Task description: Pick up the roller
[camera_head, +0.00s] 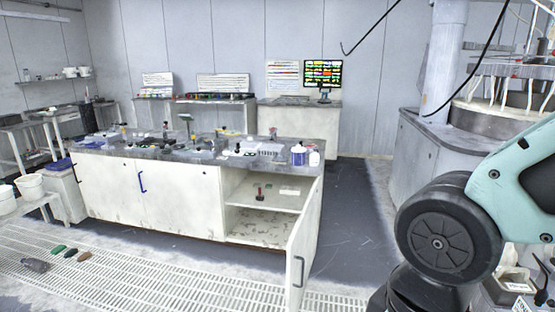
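I cannot tell for sure which thing is the roller. A small upright red and black object (260,193) stands on the shelf inside the open cabinet of the central bench; it may be the roller, but it is too small to be certain. My gripper is not in view. Only part of my arm shows, at the right edge.
The central bench (165,188) has a cluttered top and its right door (301,240) swung open toward me. A grey bottle-like object (35,265) and several brush-like pieces (70,253) lie on the floor grating at left. The floor right of the bench is clear.

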